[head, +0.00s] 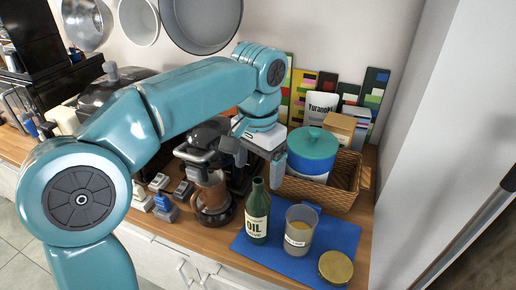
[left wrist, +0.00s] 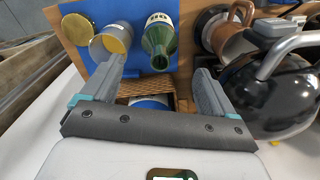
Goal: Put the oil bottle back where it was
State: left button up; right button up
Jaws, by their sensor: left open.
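The green oil bottle (head: 257,222) stands upright on the left part of the blue mat (head: 342,233); its label reads OIL. It also shows in the left wrist view (left wrist: 159,48), at the top between the finger lines and beyond the tips. My left gripper (head: 259,160) is open and empty above and behind the bottle's neck, near the wicker basket. Its two fingers frame the lower middle of the left wrist view (left wrist: 158,82). I see no contact with the bottle. My right gripper is out of view.
A jug (head: 299,232) and a round golden lid (head: 336,266) share the mat. The wicker basket (head: 322,197) holds a teal-lidded pot (head: 312,150). A coffee maker with a brown carafe (head: 211,196) stands left of the bottle. Pans (head: 203,20) hang above.

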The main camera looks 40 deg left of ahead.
pick_arm(q)
notch_tip(320, 180, up, 4)
jog(key=shift+w+p, duration=0.1)
jog(key=shift+p, duration=0.2)
jog(key=shift+r, duration=0.2)
